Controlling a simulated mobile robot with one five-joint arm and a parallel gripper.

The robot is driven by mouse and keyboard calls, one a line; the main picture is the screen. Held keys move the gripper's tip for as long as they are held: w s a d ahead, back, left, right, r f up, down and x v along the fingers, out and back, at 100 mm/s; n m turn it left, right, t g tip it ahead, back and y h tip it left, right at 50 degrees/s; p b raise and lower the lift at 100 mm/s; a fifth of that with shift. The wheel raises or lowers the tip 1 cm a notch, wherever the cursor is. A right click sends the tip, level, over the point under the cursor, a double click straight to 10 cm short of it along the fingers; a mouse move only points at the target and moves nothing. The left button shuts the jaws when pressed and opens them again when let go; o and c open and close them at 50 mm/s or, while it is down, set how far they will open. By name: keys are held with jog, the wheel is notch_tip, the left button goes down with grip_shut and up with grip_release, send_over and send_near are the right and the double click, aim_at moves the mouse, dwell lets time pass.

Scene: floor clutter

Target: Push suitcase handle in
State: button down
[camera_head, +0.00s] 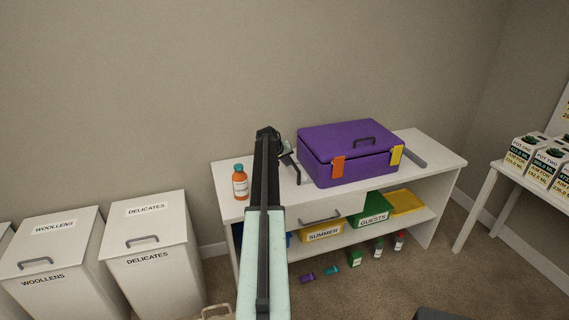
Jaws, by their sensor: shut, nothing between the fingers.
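A purple suitcase (333,168) lies on top of the white shelf unit, with an orange latch (337,167) and a yellow latch (397,155) on its front. A dark carry handle (364,141) is on its lid. A grey bar (413,157) sticks out past its right side; I cannot tell whether it is a pull-out handle. My arm rises through the middle of the view. My gripper (291,163) is small and dark, just left of the suitcase, shut and empty. Whether it touches the suitcase is unclear.
An orange bottle (240,183) stands on the shelf unit (432,150), left of my arm. White laundry hampers (147,240) stand at left; a side table (499,190) stands at right.

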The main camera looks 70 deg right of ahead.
aim_at(293, 162)
jog(key=shift+s+d, duration=1.05)
jog(key=shift+s, duration=0.25)
jog(key=shift+w+a, duration=0.25)
jog(key=shift+w, duration=0.05)
jog(key=shift+w+a, duration=1)
jog(key=shift+w, duration=0.25)
jog(key=p+v, duration=0.8)
jog(key=v, duration=0.2)
jog(key=shift+w+a, duration=0.1)
jog(key=shift+w, duration=0.05)
